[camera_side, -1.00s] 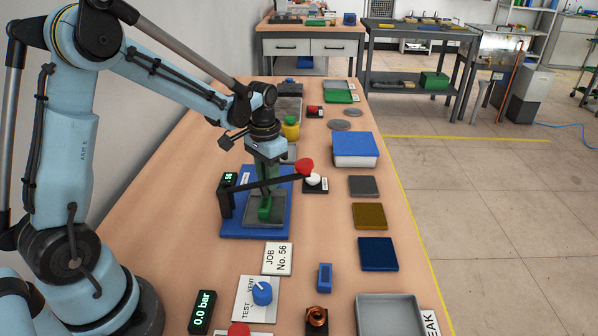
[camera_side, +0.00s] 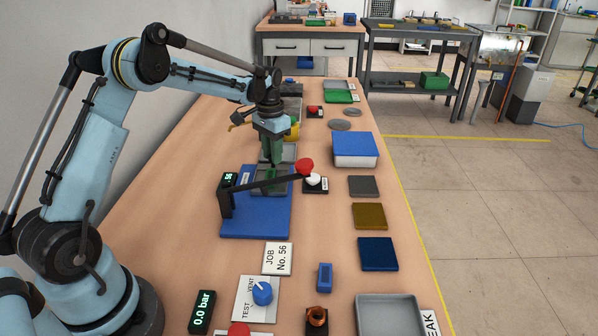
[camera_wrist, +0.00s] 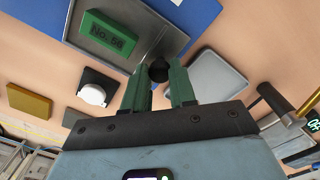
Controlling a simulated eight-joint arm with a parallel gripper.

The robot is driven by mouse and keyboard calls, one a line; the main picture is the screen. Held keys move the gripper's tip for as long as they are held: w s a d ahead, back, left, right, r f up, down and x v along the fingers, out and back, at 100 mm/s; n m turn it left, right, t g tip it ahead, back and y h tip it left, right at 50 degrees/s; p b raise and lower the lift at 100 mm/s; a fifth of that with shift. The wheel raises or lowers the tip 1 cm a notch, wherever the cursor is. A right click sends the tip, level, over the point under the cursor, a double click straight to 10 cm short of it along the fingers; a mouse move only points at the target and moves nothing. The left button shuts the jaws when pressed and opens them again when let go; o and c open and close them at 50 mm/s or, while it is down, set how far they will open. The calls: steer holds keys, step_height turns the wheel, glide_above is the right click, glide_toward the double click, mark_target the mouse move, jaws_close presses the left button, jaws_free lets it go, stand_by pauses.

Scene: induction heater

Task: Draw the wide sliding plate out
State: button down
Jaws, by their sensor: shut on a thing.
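The wide sliding plate (camera_side: 258,178) is a grey flat slide on a blue base (camera_side: 255,219). It sits at the base's far end in the side view, with the near part of the base bare. A green block marked No. 56 (camera_wrist: 106,36) lies on the plate (camera_wrist: 149,47) in the wrist view. My gripper (camera_side: 271,160) is shut on the plate's dark round knob (camera_wrist: 158,72), between its two green fingers. In the side view the fingers and the black lever partly hide the plate and block.
A black lever with a red knob (camera_side: 305,166) reaches across the base. A white button on a dark block (camera_side: 315,183) stands at the right. A grey tray (camera_wrist: 216,76) lies close beside the knob. A blue-and-white box (camera_side: 355,150) is further right.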

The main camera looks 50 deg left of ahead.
steer(key=c, duration=0.9)
jaws_free()
steer(key=shift+w+a, duration=0.15)
step_height(320, 180, up, 12)
steer(key=s+d+r+t, duration=0.4)
steer(key=s+d, duration=0.4)
steer(key=d, duration=0.2)
steer(key=s+d+f+t, duration=0.3)
steer(key=s+d+f, duration=0.3)
steer(key=s, duration=0.4)
steer(key=shift+s+d, duration=0.4)
steer(key=shift+d, duration=0.25)
